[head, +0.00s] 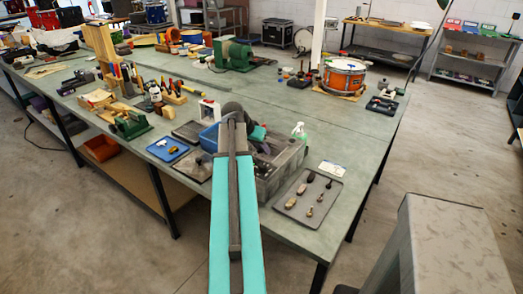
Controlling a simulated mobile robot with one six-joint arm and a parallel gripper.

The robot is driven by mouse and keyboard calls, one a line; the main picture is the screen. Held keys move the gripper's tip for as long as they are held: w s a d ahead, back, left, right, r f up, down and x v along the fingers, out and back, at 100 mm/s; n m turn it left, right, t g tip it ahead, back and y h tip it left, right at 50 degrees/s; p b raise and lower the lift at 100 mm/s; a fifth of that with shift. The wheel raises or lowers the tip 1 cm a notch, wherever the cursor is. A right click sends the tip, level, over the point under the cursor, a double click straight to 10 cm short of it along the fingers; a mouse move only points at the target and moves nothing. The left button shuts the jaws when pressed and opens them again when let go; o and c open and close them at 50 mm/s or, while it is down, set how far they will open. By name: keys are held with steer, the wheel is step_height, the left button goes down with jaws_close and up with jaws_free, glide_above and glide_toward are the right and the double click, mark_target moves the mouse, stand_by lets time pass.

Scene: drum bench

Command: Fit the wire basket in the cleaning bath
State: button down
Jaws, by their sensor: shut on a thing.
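A grey box-shaped bath (284,172), which looks like the cleaning bath, stands near the front edge of the bench. My teal and dark grey arm reaches up from the bottom of the view and covers its left part and much of its inside. My gripper's fingers are hidden behind the arm, so what they hold does not show. I cannot make out the wire basket; it may be hidden behind the arm too.
A blue tub (208,138) stands left of the arm. A dark tray (289,204) with several small parts lies right of the bath, by a spray bottle (299,131) and a white card (332,169). A blue tray (167,150) lies to the left. A drum (344,76) stands farther back.

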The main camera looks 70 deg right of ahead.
steer(key=shift+f+b, duration=0.3)
steer(key=shift+f, duration=0.15)
steer(key=c, duration=1.8)
jaws_free()
steer(key=shift+o, duration=0.2)
steer(key=shift+r, duration=0.1)
steer(key=shift+r+p, duration=0.35)
steer(key=shift+r, duration=0.05)
steer(key=shift+b+v, duration=1.05)
steer(key=shift+v, duration=4.95)
